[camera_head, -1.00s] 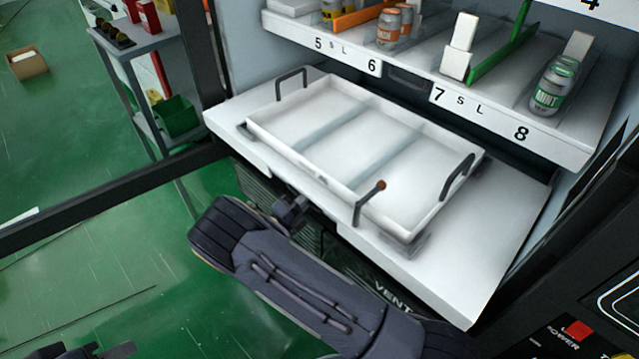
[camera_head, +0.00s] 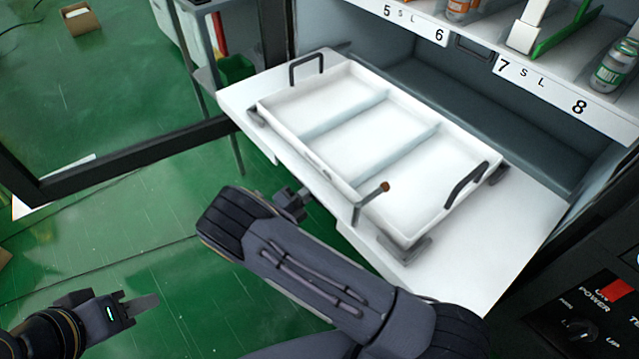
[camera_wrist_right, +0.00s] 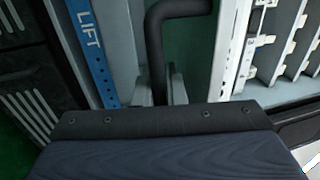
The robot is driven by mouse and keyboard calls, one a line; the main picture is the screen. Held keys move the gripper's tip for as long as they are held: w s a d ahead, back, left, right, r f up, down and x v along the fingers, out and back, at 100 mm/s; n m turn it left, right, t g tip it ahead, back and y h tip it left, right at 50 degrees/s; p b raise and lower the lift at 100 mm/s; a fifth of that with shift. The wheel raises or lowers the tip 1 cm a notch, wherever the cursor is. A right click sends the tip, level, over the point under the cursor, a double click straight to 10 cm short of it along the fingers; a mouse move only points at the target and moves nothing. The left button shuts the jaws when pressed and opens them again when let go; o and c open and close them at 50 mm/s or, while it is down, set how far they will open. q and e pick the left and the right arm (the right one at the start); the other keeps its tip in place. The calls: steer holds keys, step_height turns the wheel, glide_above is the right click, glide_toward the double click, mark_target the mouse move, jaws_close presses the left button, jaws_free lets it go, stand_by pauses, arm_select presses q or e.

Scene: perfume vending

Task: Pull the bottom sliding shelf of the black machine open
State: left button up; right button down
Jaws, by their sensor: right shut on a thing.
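The bottom sliding shelf (camera_head: 480,255) is a white board standing out of the black machine, with a dark interior open behind it. A white tray (camera_head: 330,150) with three compartments and dark handles sits on it. My right arm crosses the lower middle of the head view to the shelf's front. In the right wrist view, my right gripper (camera_wrist_right: 159,90) is shut on a dark bent bar handle (camera_wrist_right: 160,40). In the head view the arm hides most of this grip. My left gripper (camera_head: 135,305) is at the lower left, away from the shelf; its jaw opening is unclear.
A fixed upper shelf (camera_head: 540,85) with numbered labels and cans is above. A dark door frame (camera_head: 130,158) crosses on the left. A control panel (camera_head: 590,310) is at the lower right. Green floor (camera_head: 150,215) is clear in front.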

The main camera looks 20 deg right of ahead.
steer(key=shift+s+a, duration=0.1)
stand_by(0.3)
steer(key=c, duration=1.8)
jaws_free()
steer(key=shift+o, duration=0.2)
steer(key=v, duration=0.7)
steer(key=shift+a+p, duration=0.3)
steer(key=shift+a, duration=0.1)
steer(key=shift+s+f, duration=0.1)
steer(key=shift+f, duration=0.05)
